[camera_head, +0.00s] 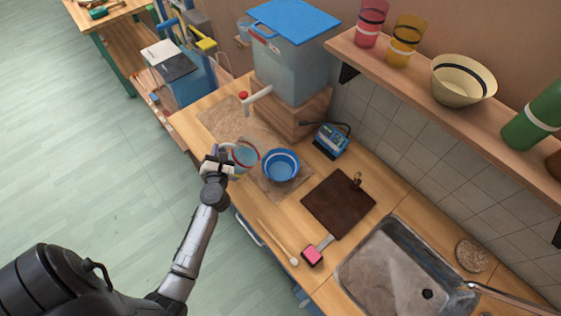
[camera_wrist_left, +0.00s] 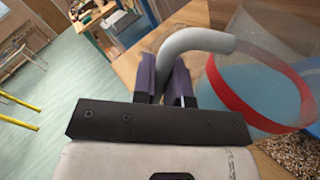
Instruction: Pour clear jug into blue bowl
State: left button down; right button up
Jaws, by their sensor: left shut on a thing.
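The clear jug (camera_head: 245,155) has a red band near its rim and a pale handle. In the left wrist view the jug (camera_wrist_left: 262,90) stands to the right, with something blue showing through it. My left gripper (camera_head: 217,166) is shut on the jug's handle; the fingers also show in the left wrist view (camera_wrist_left: 171,85). The blue bowl (camera_head: 281,165) sits upright on a brown mat on the counter, just right of the jug. Whether the jug touches the counter cannot be told. My right gripper is not in view.
A large tank (camera_head: 290,60) with a blue lid and a tap stands on a wooden block behind. A blue device (camera_head: 331,140), a dark board (camera_head: 338,203), a pink-headed tool (camera_head: 313,255) and a sink (camera_head: 400,275) lie right. A shelf (camera_head: 420,90) overhangs the back.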

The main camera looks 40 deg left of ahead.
aim_at(230, 145)
pick_arm(q)
jog(key=shift+w+d+r+m, duration=0.45)
jog(key=shift+w+m, duration=0.05)
jog(key=shift+w+d+m+p, duration=0.1)
jog(key=shift+m+p, duration=0.2)
jog(key=shift+d, duration=0.15)
jog(key=shift+w+d+r+m+p, duration=0.2)
jog(key=shift+w+m+p, duration=0.1)
jog(key=shift+m, duration=0.3)
jog(key=shift+w+d+m, duration=0.2)
jog(key=shift+m, duration=0.2)
jog(key=shift+w+d+m+p, duration=0.15)
jog(key=shift+m+p, duration=0.15)
dwell(0.6)
jog(key=shift+d+r, duration=0.1)
jog(key=shift+r, duration=0.1)
dwell(0.6)
jog(key=shift+w+d+r+m+p, duration=0.1)
jog(key=shift+w+r+m+p, duration=0.15)
jog(key=shift+m+p, duration=0.3)
dwell(0.5)
jog(key=shift+d+r, duration=0.1)
jog(key=shift+r, duration=0.05)
dwell(0.4)
